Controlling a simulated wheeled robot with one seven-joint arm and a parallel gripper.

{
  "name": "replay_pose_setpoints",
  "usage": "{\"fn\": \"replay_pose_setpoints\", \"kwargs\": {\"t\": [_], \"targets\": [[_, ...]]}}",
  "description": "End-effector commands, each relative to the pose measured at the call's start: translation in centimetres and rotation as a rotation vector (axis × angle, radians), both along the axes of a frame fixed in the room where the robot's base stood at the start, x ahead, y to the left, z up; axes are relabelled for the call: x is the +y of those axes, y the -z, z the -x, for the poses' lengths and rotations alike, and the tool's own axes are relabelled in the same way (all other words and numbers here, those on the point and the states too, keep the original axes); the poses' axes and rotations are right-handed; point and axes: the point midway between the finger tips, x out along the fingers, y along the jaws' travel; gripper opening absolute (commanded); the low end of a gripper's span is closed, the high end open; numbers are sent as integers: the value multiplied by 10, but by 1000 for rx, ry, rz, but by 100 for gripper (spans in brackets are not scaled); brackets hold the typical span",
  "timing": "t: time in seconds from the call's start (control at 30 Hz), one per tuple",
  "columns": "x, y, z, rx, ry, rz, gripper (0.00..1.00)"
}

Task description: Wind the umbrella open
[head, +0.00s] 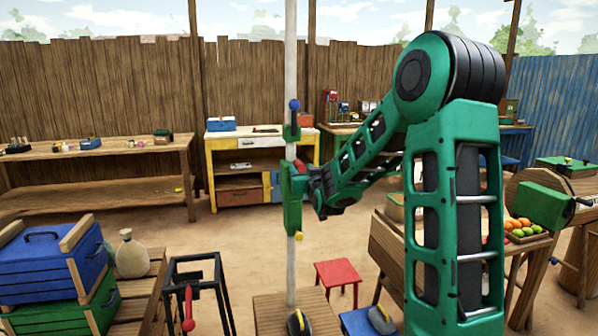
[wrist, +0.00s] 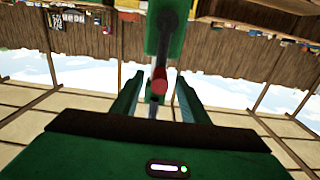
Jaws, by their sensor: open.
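The umbrella's pale pole (head: 291,60) stands upright in the head view; its canopy is not clearly in view. A green part with a blue knob (head: 294,104) sits on the pole, with a larger green housing (head: 292,205) below it. My gripper (head: 305,178) is at the pole by this housing, partly hidden. In the wrist view my gripper (wrist: 157,88) is open, its two green fingers apart. A red knob (wrist: 160,88) appears between the fingers, with visible gaps on both sides; its depth is unclear. A green block (wrist: 165,35) shows behind it.
A yellow cabinet (head: 258,142) and a wooden bench (head: 60,153) stand at the back. Blue and green crates (head: 45,262) are at the left, beside a black frame (head: 195,268). A red stool (head: 337,274) stands right of the pole. Open ground lies behind it.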

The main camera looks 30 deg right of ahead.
Motion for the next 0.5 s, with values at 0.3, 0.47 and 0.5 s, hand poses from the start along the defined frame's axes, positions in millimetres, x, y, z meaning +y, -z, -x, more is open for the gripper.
{"fn": "replay_pose_setpoints", "kwargs": {"t": [0.3,0.47,0.5], "targets": [[9,0,27,-1,-1,0,41],[12,0,40,0,-1,0,41],[13,0,43,-1,0,0,41]]}}
